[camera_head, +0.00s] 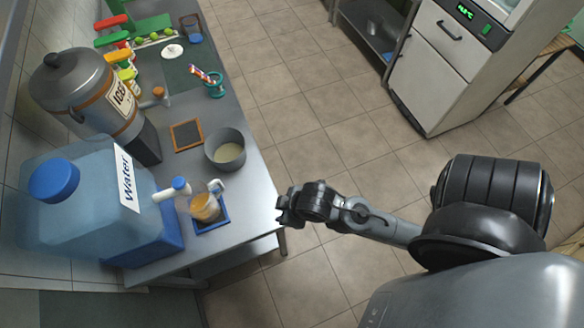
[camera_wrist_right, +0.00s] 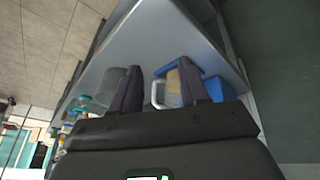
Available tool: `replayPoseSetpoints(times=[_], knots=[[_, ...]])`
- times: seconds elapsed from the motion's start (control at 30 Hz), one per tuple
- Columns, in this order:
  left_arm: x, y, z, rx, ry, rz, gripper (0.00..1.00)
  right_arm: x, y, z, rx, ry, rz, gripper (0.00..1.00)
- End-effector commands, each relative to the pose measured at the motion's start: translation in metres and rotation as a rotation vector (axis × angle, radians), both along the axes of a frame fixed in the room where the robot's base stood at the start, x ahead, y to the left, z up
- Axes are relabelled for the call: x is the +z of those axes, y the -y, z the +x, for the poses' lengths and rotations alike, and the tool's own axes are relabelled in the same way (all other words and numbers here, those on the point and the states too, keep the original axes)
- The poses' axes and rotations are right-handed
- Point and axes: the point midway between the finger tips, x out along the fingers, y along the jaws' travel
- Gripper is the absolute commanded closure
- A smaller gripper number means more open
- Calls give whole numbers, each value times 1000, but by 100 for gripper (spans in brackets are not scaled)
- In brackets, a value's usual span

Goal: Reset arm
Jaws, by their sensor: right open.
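My right arm comes in from the right in the head view. Its gripper (camera_head: 284,208) is off the table's front edge, apart from everything on the table. In the right wrist view the two dark fingers (camera_wrist_right: 158,82) are spread with nothing held between them. Beyond them a glass mug (camera_wrist_right: 174,92) with a clear handle stands at the blue tray (camera_wrist_right: 215,88). In the head view this mug (camera_head: 206,208) holds amber liquid and stands on the blue tray (camera_head: 221,225) below the water jug's tap. My left gripper is in neither view.
The steel table (camera_head: 255,190) holds a blue water jug (camera_head: 75,205), a metal ice dispenser (camera_head: 80,85), a grey pot (camera_head: 225,165), a small framed board (camera_head: 186,135), a teal cup (camera_head: 215,90) and several bottles. The tiled floor (camera_head: 320,110) around the gripper is clear.

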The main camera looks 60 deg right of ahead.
Motion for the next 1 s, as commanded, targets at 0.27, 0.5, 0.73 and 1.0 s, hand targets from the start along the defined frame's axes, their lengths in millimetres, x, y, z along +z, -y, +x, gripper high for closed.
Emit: replayPoseSetpoints(times=[0.27, 0.5, 0.73, 1.0], knots=[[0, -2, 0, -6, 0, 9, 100, 2, 0, -24, -133, -100, 55, 55], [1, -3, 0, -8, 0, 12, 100, 3, 0, -23, -129, -99, 53, 55], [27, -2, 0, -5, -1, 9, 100, 29, 0, -23, -127, -98, 53, 55], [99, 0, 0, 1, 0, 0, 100, 100, -1, -23, -126, -99, 52, 55]])
